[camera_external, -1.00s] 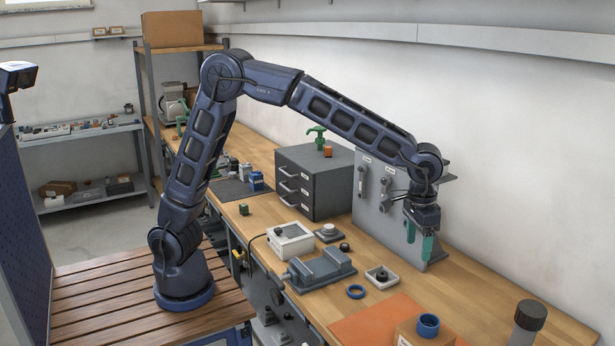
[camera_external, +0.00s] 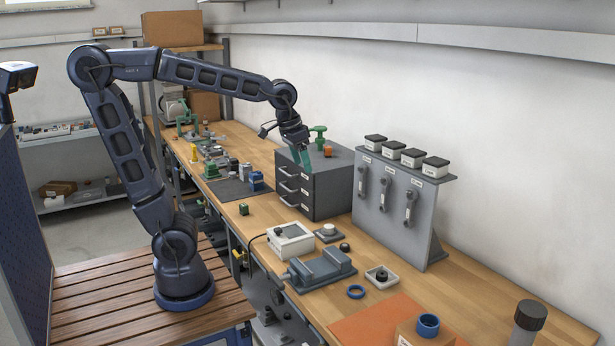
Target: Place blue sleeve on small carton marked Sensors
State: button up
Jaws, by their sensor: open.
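A blue sleeve (camera_external: 428,325), a short open cylinder, stands upright on top of a small brown carton (camera_external: 408,335) at the bottom edge of the picture. The carton is partly cut off, and the white label on its front is too small to read. A flatter blue ring (camera_external: 355,291) lies on the bench behind the carton. My gripper (camera_external: 301,158) has green fingers pointing down. It is open and appears empty at the grey drawer unit, far from the sleeve and carton.
An orange mat (camera_external: 365,325) lies by the carton, with a dark-capped cylinder (camera_external: 528,318) to the right. A grey vise (camera_external: 320,270), white-topped box (camera_external: 291,241), drawer unit (camera_external: 322,182) and upright grey rack (camera_external: 400,212) stand on the wooden bench (camera_external: 470,290).

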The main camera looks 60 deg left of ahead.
jog(key=s+a+f+n+t+y, duration=0.1)
jog(key=s+a+f, duration=0.3)
jog(key=s+a, duration=0.7)
jog(key=s, duration=0.3)
jog(key=shift+f+t, duration=0.2)
jog(key=shift+t, duration=0.1)
